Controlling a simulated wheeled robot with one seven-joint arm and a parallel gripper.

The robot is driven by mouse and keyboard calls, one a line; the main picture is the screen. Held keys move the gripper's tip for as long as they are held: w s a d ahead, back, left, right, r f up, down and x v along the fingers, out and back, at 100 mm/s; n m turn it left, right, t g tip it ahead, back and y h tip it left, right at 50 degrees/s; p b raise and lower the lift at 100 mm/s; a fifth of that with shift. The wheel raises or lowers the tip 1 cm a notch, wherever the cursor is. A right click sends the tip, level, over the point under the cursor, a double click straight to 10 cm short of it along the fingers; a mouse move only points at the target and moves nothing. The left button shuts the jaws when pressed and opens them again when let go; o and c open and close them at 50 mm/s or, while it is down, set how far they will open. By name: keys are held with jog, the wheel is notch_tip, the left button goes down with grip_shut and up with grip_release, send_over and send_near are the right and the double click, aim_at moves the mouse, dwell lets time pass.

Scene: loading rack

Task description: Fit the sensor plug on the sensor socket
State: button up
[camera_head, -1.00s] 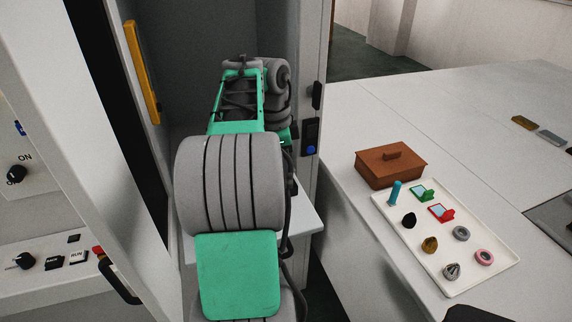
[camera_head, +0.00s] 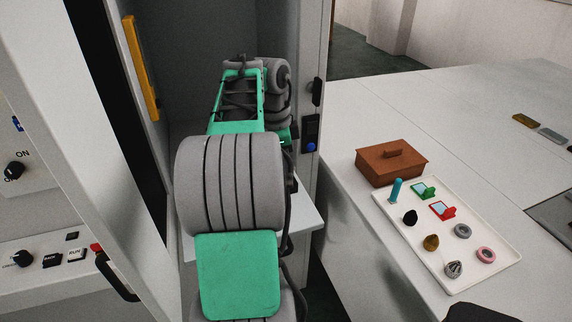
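I cannot make out the sensor plug or the sensor socket in the head view. My arm reaches forward into an open grey cabinet (camera_head: 200,60), and its green and grey links fill the middle of the picture. My gripper is hidden behind these links, so neither its fingers nor anything in them shows. A pale shelf (camera_head: 306,215) inside the cabinet shows beside and below my arm.
The cabinet's right edge, with a black latch and blue button (camera_head: 311,147), stands close to my arm. A control panel (camera_head: 45,275) is at left. On the right table, a white tray (camera_head: 385,215) holds several small parts near a brown box (camera_head: 390,165).

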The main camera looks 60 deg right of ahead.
jog(key=o, duration=0.5)
jog(key=r+p, duration=0.1)
jog(key=r, duration=0.1)
jog(key=r+p, duration=0.2)
jog(key=r, duration=0.1)
jog(key=w+r+p, duration=0.1)
jog(key=r+p, duration=0.1)
jog(key=shift+a+r, duration=0.3)
jog(key=shift+r, duration=0.1)
